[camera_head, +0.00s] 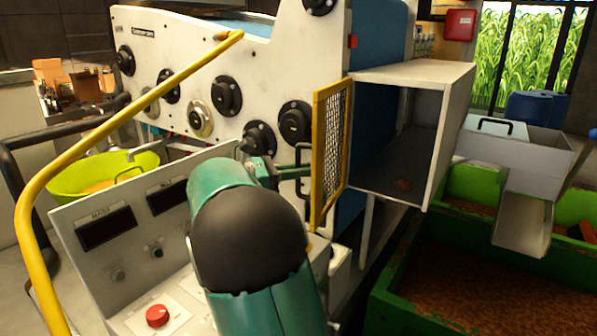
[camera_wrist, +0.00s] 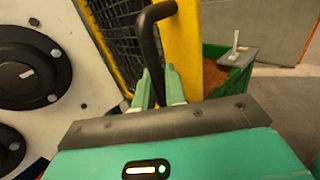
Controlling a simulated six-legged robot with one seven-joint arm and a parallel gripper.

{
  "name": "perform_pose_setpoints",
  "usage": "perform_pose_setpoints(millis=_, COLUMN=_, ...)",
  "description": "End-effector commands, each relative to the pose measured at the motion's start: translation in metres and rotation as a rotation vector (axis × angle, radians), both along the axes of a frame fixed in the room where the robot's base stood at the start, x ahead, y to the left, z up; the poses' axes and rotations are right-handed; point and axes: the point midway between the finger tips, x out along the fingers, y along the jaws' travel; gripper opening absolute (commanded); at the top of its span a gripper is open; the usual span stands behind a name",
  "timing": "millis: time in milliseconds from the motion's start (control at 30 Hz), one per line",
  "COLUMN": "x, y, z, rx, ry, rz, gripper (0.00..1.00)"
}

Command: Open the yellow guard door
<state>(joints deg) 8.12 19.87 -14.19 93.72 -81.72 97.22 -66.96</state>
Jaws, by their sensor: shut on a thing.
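The yellow guard door (camera_head: 331,150) is a yellow frame with dark wire mesh, hinged beside a white box-shaped chute. It stands swung out from the chute's opening, which shows open to its right. In the wrist view its yellow frame (camera_wrist: 181,45) and mesh fill the top middle. A black bar handle (camera_wrist: 149,45) is fixed to the frame. My gripper (camera_wrist: 159,88) is shut on this handle, with a green finger on each side of its lower part.
The white chute (camera_head: 445,125) stands right of the door. A white press panel with black knobs (camera_head: 227,96) is behind and left. A control console with a red button (camera_head: 157,316) and a yellow rail (camera_head: 120,100) lie left. Green crates (camera_head: 385,310) of brown pulp stand right.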

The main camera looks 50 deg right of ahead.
Motion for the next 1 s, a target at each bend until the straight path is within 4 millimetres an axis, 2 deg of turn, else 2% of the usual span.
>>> perform_pose_setpoints(millis=33, x=-0.002, y=-0.004, z=0.001, rx=-0.002, ry=0.001, rz=-0.004, gripper=0.16)
perform_pose_setpoints(millis=100, x=-0.002, y=-0.004, z=0.000, rx=-0.001, ry=0.001, rz=-0.004, gripper=0.30)
perform_pose_setpoints(millis=467, x=0.001, y=0.002, z=0.000, rx=-0.001, ry=0.001, rz=-0.002, gripper=0.30)
perform_pose_setpoints(millis=800, x=0.029, y=0.048, z=0.000, rx=-0.002, ry=0.001, rz=0.001, gripper=0.30)
perform_pose_setpoints(millis=1000, x=0.038, y=0.062, z=0.000, rx=-0.001, ry=0.000, rz=-0.001, gripper=0.30)
